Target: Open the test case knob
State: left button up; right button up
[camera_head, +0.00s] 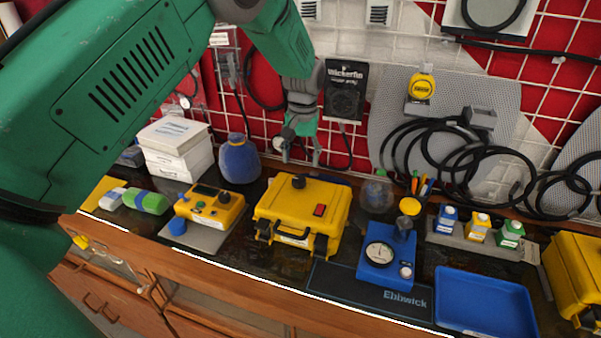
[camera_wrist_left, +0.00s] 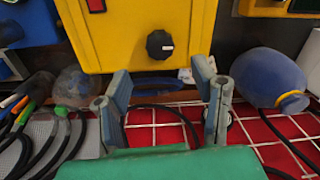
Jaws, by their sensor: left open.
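The yellow test case (camera_head: 272,207) stands shut on the bench in the middle of the head view. Its black round knob (camera_head: 299,181) is on the lid, beside a red switch (camera_head: 319,210). My left gripper (camera_head: 301,157) is open and empty, pointing down behind the knob, near the wall grid. In the left wrist view the case (camera_wrist_left: 120,40) appears upside down. The knob (camera_wrist_left: 159,44) shows beyond the gap between the two open fingers (camera_wrist_left: 162,78), apart from them. My right gripper is not in view.
A blue round-bodied bottle (camera_head: 239,160) and white boxes (camera_head: 178,148) stand left of the case. A yellow device (camera_head: 210,205) is at its left, a blue gauge stand (camera_head: 383,255) at its right. A blue tray (camera_head: 487,300) lies farther right. Black cables hang behind.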

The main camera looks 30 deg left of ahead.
aim_at(301, 179)
pick_arm(q)
notch_tip(301, 179, up, 5)
jog(key=shift+d+f, duration=0.1)
dwell(0.5)
